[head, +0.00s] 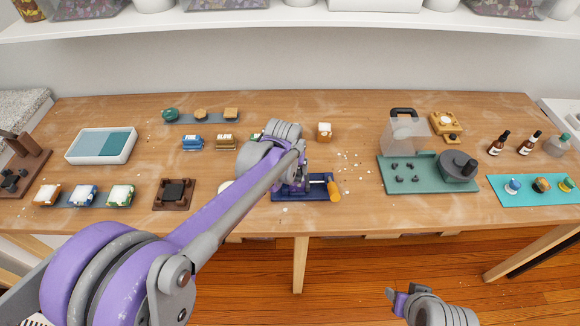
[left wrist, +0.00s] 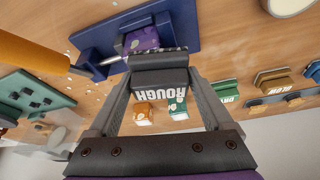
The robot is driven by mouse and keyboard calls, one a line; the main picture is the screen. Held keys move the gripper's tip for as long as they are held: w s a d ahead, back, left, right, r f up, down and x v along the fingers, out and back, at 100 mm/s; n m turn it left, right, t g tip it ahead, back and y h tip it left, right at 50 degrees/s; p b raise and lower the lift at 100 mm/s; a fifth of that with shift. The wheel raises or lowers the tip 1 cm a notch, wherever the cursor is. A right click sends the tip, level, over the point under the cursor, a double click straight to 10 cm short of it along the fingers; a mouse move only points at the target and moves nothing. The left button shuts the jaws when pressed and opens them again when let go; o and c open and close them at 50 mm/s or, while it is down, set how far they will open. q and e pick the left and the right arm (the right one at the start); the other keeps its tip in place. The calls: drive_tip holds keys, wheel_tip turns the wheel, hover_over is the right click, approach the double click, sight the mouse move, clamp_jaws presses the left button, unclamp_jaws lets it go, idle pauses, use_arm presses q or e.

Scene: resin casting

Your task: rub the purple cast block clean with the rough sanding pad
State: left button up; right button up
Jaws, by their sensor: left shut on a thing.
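The purple cast block (left wrist: 142,40) sits in the dark blue vise (left wrist: 92,42), seen in the left wrist view. In the head view the vise (head: 316,188) with its orange handle (head: 334,190) stands near the table's front edge, and my left arm largely hides the block. My left gripper (left wrist: 160,82) is shut on the black sanding pad (left wrist: 160,80) marked ROUGH. The pad's gritty face is at the block and overlaps it in view; I cannot tell whether they touch. My right gripper (head: 400,296) is low at the bottom right, away from the table.
A green tray (head: 410,184) with a clear jug (head: 402,136) and a grey pot (head: 457,166) stands right of the vise. A dark brown stand (head: 174,194) is to the left. Pale crumbs lie scattered behind and right of the vise.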

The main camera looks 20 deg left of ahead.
use_arm(q)
drive_tip(key=shift+w+d+r, duration=0.1)
drive_tip(key=shift+w+d, duration=0.15)
drive_tip(key=shift+d, duration=0.7)
drive_tip(key=shift+w+d, duration=0.2)
drive_tip(key=shift+d, duration=0.7)
drive_tip(key=shift+f, duration=0.2)
drive_tip(key=shift+a, duration=0.15)
drive_tip(key=shift+s+a+r, duration=0.1)
drive_tip(key=shift+s+a, duration=0.15)
drive_tip(key=shift+a, duration=0.7)
drive_tip(key=shift+s+a+r, duration=0.1)
drive_tip(key=shift+s+a, duration=0.1)
drive_tip(key=shift+a, duration=0.75)
drive_tip(key=shift+d, duration=0.1)
